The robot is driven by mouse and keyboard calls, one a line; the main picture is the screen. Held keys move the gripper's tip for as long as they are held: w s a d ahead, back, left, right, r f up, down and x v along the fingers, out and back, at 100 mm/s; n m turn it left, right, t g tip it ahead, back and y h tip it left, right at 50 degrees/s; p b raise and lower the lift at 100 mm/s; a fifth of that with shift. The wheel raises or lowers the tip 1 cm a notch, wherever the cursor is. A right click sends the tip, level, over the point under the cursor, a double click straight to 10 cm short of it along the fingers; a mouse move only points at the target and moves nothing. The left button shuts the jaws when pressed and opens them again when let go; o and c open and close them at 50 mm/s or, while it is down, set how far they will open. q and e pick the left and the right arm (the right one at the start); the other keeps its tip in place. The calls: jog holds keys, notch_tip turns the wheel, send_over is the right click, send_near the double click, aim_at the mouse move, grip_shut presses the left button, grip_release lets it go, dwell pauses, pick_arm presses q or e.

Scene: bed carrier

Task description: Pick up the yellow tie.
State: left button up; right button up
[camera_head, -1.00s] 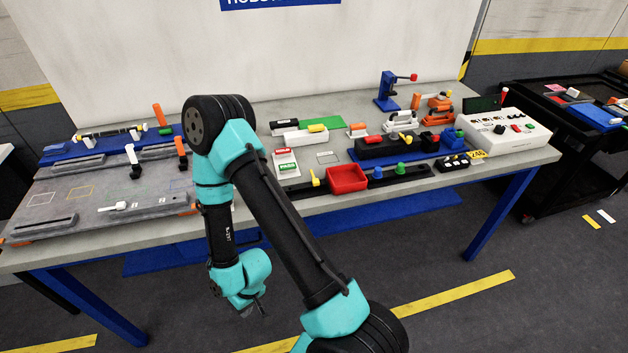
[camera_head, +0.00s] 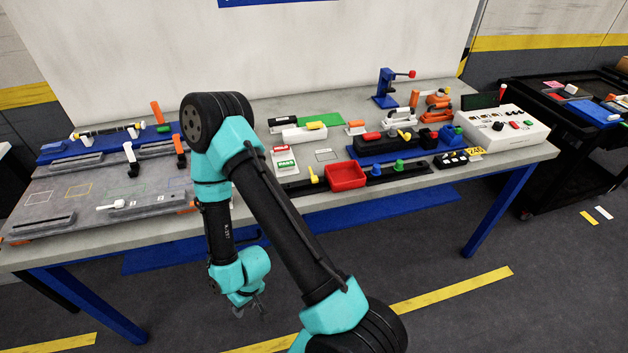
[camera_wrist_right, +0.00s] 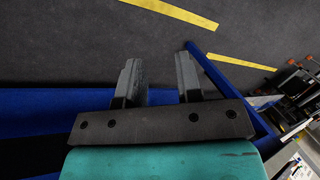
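I cannot tell for sure which thing is the yellow tie. Small yellow things on the workbench are a yellow piece on a white block (camera_head: 316,126), an upright yellow handle (camera_head: 314,175) left of the red bin, a yellow part (camera_head: 405,135) on the blue base, and a yellow tag (camera_head: 475,151) near the bench's right front. My right gripper (camera_head: 249,311) hangs in front of the bench, below its top and over the floor. In the right wrist view its two fingers (camera_wrist_right: 160,82) are apart with nothing between them. My left gripper is not in view.
The workbench (camera_head: 235,222) holds a grey board (camera_head: 85,205) at left, a red bin (camera_head: 346,176) in the middle and a white control box (camera_head: 515,133) at right. A black cart (camera_head: 560,160) stands further right. The floor before the bench is clear.

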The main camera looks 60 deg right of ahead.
jog(key=o, duration=1.2)
jog(key=shift+o, duration=0.2)
